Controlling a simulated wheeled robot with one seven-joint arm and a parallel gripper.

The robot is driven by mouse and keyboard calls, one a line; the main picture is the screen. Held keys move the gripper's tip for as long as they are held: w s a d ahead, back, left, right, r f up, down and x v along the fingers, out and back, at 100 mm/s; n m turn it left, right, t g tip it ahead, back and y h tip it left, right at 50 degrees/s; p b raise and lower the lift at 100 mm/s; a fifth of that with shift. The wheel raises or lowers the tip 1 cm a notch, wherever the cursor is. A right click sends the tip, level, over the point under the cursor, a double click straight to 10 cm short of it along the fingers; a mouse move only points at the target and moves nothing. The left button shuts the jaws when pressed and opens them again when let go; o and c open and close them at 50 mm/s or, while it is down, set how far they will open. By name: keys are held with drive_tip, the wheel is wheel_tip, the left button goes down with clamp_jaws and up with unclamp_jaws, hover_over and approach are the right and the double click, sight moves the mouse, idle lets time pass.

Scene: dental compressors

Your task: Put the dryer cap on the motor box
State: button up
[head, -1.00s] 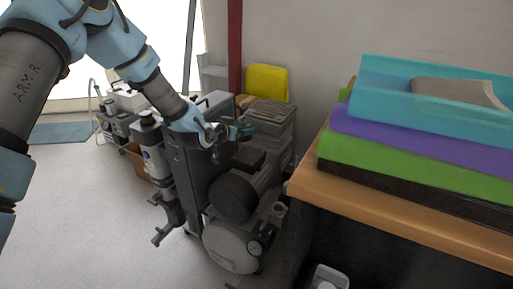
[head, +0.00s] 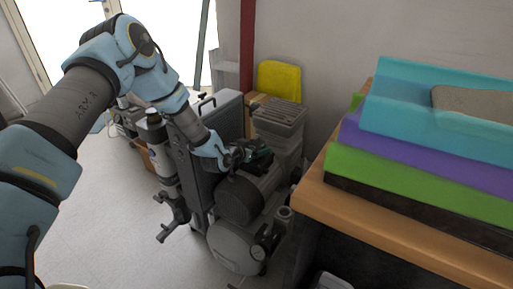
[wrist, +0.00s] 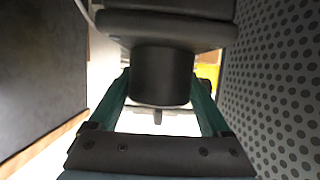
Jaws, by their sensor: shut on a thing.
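My gripper (head: 250,156) is over the compressor, just behind and above its dark round motor (head: 240,200). In the wrist view, the green fingers of my gripper (wrist: 160,95) stand on both sides of a black piece with a round body and a wider top, which I take to be the dryer cap (wrist: 162,75). The fingers are shut on it. In the head view the cap is small and mostly hidden by my gripper. The motor box is largely covered by my gripper and the motor; I cannot tell whether the cap touches it.
A tall grey cabinet (head: 222,118) with a handle stands left of my gripper, and a bottle-like cylinder (head: 155,140) beside it. Grey stacked bins (head: 279,120) and a yellow thing (head: 279,80) are behind. A wooden bench (head: 400,232) with coloured pads closes the right side.

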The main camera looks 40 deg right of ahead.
drive_tip(key=shift+f, duration=0.2)
drive_tip(key=o, duration=1.3)
drive_tip(key=shift+r, duration=0.2)
drive_tip(key=v, duration=1.2)
drive_tip(key=shift+f+b, duration=0.1)
drive_tip(key=shift+b, duration=0.3)
